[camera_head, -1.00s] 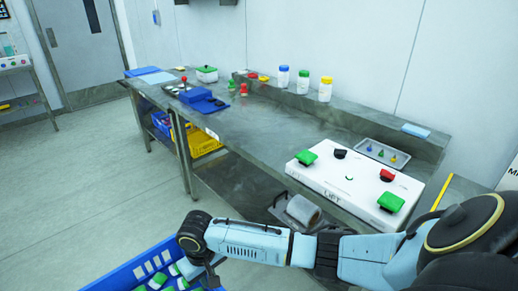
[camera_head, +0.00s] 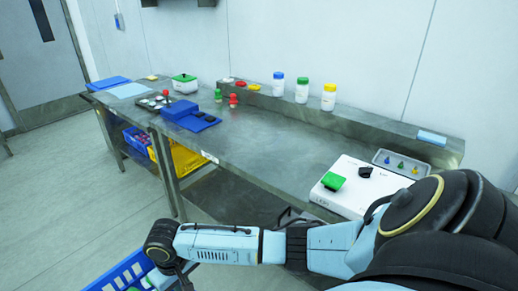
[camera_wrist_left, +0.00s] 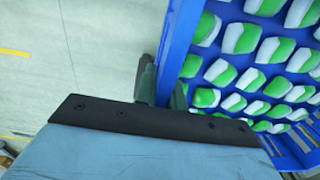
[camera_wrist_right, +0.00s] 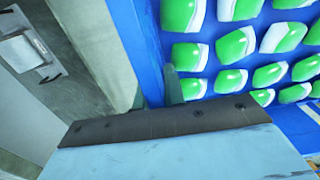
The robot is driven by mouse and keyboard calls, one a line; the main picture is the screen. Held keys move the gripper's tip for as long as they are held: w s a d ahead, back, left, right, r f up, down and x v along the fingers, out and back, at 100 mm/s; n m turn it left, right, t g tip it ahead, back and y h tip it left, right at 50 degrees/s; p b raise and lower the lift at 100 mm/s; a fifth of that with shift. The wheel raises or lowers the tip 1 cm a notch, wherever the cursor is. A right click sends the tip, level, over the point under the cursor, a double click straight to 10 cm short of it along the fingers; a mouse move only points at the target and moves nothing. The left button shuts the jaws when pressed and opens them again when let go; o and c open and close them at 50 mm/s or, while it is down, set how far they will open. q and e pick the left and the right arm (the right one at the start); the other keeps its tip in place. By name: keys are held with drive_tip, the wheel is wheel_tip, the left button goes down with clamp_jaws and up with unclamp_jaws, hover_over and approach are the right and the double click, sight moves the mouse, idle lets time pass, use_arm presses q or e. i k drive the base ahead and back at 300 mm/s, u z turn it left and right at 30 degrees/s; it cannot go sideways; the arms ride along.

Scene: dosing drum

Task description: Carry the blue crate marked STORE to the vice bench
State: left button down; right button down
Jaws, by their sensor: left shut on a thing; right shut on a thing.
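The blue crate (camera_head: 125,272) shows only partly, at the bottom left of the head view. Its STORE mark is not in sight. In the left wrist view its blue wall (camera_wrist_left: 180,45) stands beside rows of green-and-white pieces inside it. My left gripper (camera_wrist_left: 160,88) is shut on this wall. In the right wrist view my right gripper (camera_wrist_right: 172,85) is shut on another part of the crate's wall (camera_wrist_right: 147,40). My right arm crosses the lower head view and its gripper end (camera_head: 172,268) is at the crate. No vice is recognisable in view.
A long steel bench (camera_head: 255,150) runs along the wall. It carries bottles (camera_head: 302,90), a blue device (camera_head: 188,115) and a white button panel (camera_head: 345,185), partly hidden by my arm. A yellow bin (camera_head: 188,160) sits below. Open floor (camera_head: 70,210) lies to the left.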

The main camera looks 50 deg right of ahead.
sight(271, 140)
drive_tip(key=i, duration=2.15)
drive_tip(key=z, duration=3.1)
drive_tip(key=i, duration=0.15)
drive_tip(key=u, duration=0.1)
